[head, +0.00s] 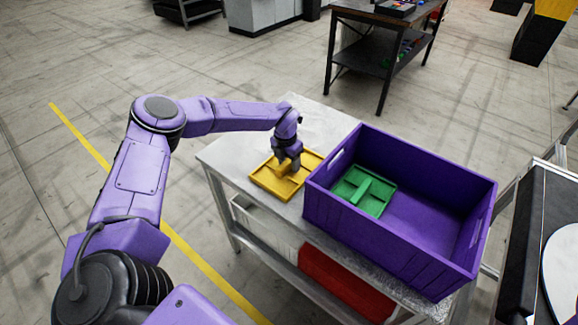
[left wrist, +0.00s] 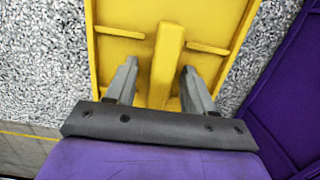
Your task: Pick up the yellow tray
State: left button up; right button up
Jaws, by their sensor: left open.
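The yellow tray (head: 268,183) lies flat on the metal-topped table, left of the purple crate. It has a raised rim and a raised bar along its middle. My left gripper (head: 287,168) is over the tray. In the left wrist view my left gripper (left wrist: 158,80) is open, with one finger on each side of the bar of the yellow tray (left wrist: 115,50). The fingers look apart from the bar. I cannot tell how far down they reach. My right gripper is not in view.
The purple crate (head: 335,215) stands on the table (head: 232,157) right beside the yellow tray, with a green tray (head: 378,203) inside it. A red bin (head: 345,285) sits on the shelf below. A dark workbench (head: 375,18) stands farther back.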

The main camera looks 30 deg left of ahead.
pick_arm(q)
grip_shut()
jog(key=shift+r, duration=0.1)
